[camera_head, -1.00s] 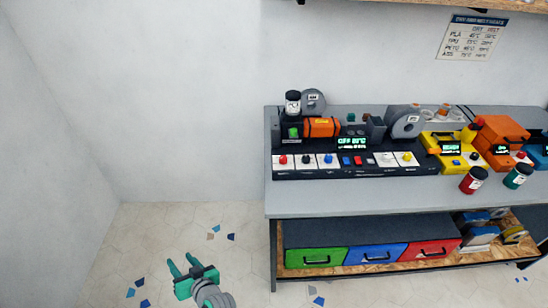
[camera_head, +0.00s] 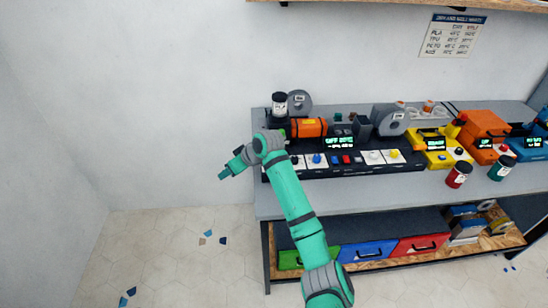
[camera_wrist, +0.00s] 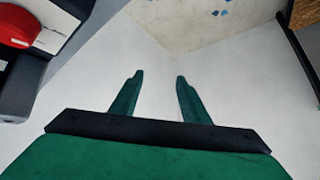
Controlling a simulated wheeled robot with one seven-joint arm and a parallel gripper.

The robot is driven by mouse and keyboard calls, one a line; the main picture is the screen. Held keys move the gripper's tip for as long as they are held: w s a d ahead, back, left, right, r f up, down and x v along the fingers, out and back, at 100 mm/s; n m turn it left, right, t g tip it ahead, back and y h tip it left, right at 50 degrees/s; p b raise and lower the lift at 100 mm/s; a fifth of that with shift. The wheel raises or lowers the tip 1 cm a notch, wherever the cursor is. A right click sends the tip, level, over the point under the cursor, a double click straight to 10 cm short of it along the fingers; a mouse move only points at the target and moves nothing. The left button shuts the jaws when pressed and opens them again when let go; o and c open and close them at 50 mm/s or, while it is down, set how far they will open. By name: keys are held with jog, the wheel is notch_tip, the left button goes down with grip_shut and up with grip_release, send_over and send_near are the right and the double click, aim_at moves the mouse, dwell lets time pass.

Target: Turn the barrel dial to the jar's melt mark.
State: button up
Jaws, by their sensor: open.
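The black console (camera_head: 345,167) stands on the bench's left part with several dials on white plates. A black dial (camera_head: 293,160), a blue dial (camera_head: 316,158) and a yellow dial (camera_head: 394,153) show. I cannot read which is the barrel dial. A red dial (camera_wrist: 15,27) shows close at the wrist view's upper left; my arm hides it in the head view. The orange barrel (camera_head: 309,127) lies behind the dials. A dark jar with a white label (camera_head: 279,104) stands at its left, marks unreadable. My gripper (camera_head: 224,175) is open and empty, left of the console; its fingers (camera_wrist: 159,77) are apart.
A wall chart (camera_head: 453,36) hangs at upper right. A red jar (camera_head: 458,175) and a teal jar (camera_head: 501,168) stand near the bench's (camera_head: 400,192) front edge. Yellow and orange machines (camera_head: 485,130) stand right. A shelf edge overhangs above. Floor at left is clear except for small chips.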

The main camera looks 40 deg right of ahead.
jog(key=s+d+r+g+h, duration=0.1)
jog(key=s+d+r+g, duration=0.1)
jog(key=s+d+r, duration=0.35)
jog(key=s+d+r+g+h, duration=0.1)
jog(key=s+d+r, duration=0.2)
jog(key=d+r, duration=0.55)
jog(key=x, duration=0.4)
jog(key=d+x, duration=0.1)
jog(key=x, duration=0.3)
jog(key=s+d+x, duration=0.1)
jog(key=x, duration=0.4)
jog(key=shift+d+f, duration=0.25)
jog(key=shift+f, duration=0.05)
jog(key=shift+s+d, duration=0.1)
jog(key=shift+d, duration=0.05)
jog(key=shift+c, duration=0.9)
jog(key=c, duration=0.9)
